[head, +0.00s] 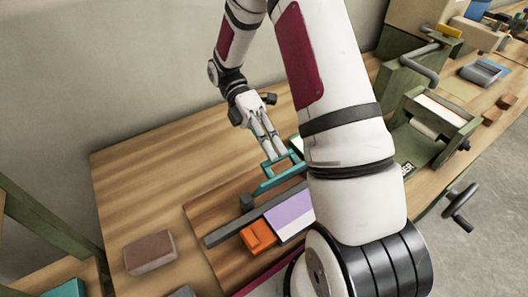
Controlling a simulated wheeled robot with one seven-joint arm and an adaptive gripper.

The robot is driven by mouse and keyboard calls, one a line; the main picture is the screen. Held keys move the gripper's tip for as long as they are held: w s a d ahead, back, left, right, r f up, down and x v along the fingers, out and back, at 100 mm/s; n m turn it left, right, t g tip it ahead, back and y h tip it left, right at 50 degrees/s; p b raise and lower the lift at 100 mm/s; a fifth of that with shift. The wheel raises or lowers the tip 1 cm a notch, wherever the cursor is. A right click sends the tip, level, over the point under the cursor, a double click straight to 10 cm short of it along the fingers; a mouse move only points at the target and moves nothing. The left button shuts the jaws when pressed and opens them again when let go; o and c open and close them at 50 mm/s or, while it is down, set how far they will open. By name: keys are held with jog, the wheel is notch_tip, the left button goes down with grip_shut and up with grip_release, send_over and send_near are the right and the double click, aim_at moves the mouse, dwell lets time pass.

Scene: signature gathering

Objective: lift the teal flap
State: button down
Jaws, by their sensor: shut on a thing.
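The teal flap (270,184) is a frame-like piece near the middle of the wooden table in the head view, and it looks tilted up from the device beneath it. My gripper (275,156) reaches down from above and is shut on the flap's far edge. My own arm hides the right part of the flap and of the device.
A brown block (150,252) lies on the table (140,180) at the front left. A green press-like machine (428,130) with a roller and a hand crank (460,200) stands to the right. A wall rises behind.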

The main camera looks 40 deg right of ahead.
jog(key=shift+f, duration=0.1)
jog(key=c, duration=1.6)
grip_release()
jog(key=shift+c, duration=0.2)
jog(key=v, duration=0.7)
jog(key=shift+w, duration=0.25)
